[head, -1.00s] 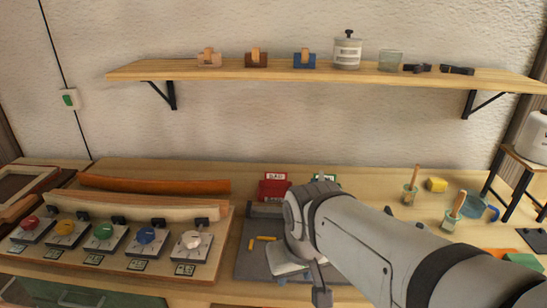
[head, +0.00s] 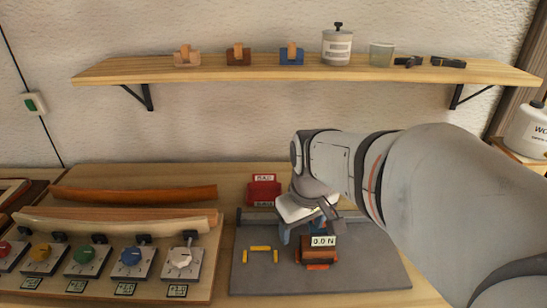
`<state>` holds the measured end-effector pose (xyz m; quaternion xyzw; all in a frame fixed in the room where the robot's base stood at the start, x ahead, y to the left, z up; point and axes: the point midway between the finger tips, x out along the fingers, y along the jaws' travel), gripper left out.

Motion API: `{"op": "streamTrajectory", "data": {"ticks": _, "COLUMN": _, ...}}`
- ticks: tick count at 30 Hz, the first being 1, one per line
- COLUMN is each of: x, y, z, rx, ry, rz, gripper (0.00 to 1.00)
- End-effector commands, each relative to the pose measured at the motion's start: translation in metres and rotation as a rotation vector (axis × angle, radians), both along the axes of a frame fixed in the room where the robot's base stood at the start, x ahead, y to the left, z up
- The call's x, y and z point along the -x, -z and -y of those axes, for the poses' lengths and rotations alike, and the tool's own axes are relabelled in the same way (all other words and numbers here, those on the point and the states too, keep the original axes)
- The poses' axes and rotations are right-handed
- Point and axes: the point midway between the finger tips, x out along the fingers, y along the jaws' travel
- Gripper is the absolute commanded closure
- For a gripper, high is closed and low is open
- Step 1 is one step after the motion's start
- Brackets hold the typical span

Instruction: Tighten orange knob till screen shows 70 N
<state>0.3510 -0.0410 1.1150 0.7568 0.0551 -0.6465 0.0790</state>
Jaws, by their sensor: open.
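A small screen (head: 323,241) reading 0.0 N sits on a brown-orange clamp-like block (head: 320,255) on the grey mat. An orange part (head: 316,267) shows low at the front of that block; I cannot tell whether it is the orange knob. My gripper (head: 303,232) is open and points down just behind and left of the block. Its wrist hides part of what lies behind, and I cannot tell whether its fingers touch anything.
Small yellow pieces (head: 260,249) lie on the grey mat (head: 370,268) left of the block. A red box (head: 264,190) stands behind. At left, a panel (head: 206,270) carries several coloured dials below bent laths (head: 135,194). The mat's right side is clear.

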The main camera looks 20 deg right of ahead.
Motion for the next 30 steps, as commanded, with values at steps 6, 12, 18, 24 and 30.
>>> {"op": "streamTrajectory", "data": {"ticks": 6, "x": -0.052, "y": -0.032, "z": 0.054, "rx": 0.015, "ry": -0.19, "rz": -0.109, "gripper": 0.26}}
{"op": "streamTrajectory", "data": {"ticks": 12, "x": -0.072, "y": -0.031, "z": 0.083, "rx": 0.008, "ry": -0.298, "rz": -0.155, "gripper": 0.26}}
{"op": "streamTrajectory", "data": {"ticks": 18, "x": -0.075, "y": -0.013, "z": 0.088, "rx": 0.005, "ry": -0.32, "rz": -0.164, "gripper": 0.26}}
{"op": "streamTrajectory", "data": {"ticks": 24, "x": -0.075, "y": 0.02, "z": 0.088, "rx": 0.005, "ry": -0.319, "rz": -0.165, "gripper": 0.26}}
{"op": "streamTrajectory", "data": {"ticks": 30, "x": -0.075, "y": 0.043, "z": 0.088, "rx": 0.006, "ry": -0.318, "rz": -0.161, "gripper": 0.26}}
